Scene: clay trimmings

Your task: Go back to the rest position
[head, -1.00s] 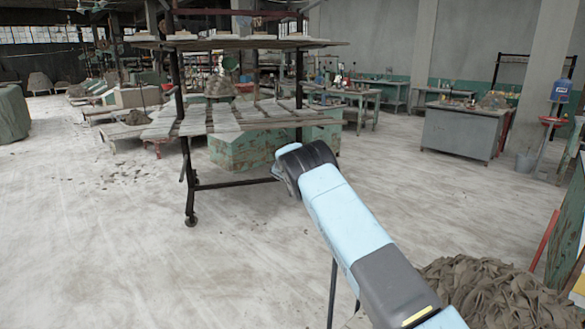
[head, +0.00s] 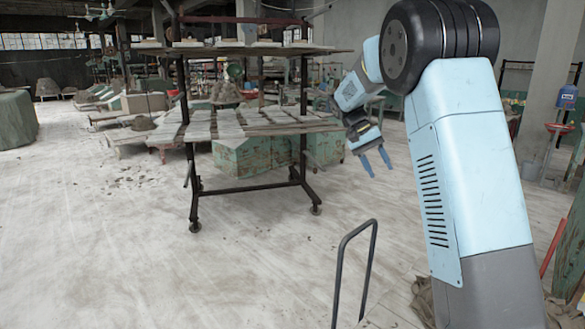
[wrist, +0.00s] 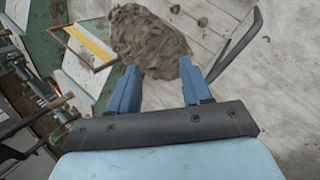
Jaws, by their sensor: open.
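My gripper (head: 378,168) is raised in the head view, to the right of the rolling rack. Its two blue fingers are apart and point down, with nothing between them. In the wrist view the open fingers (wrist: 158,72) show above a brown-grey clay heap (wrist: 145,35), which lies beyond the fingertips. My arm is folded upright and fills the right part of the head view. It hides most of the clay heap (head: 422,297) there.
A dark metal rack (head: 191,160) with slatted shelves stands left of my gripper. A green panel (wrist: 45,50) and a framed board (wrist: 90,45) lie beside the heap in the wrist view. The pale floor (head: 130,260) at front left is clear.

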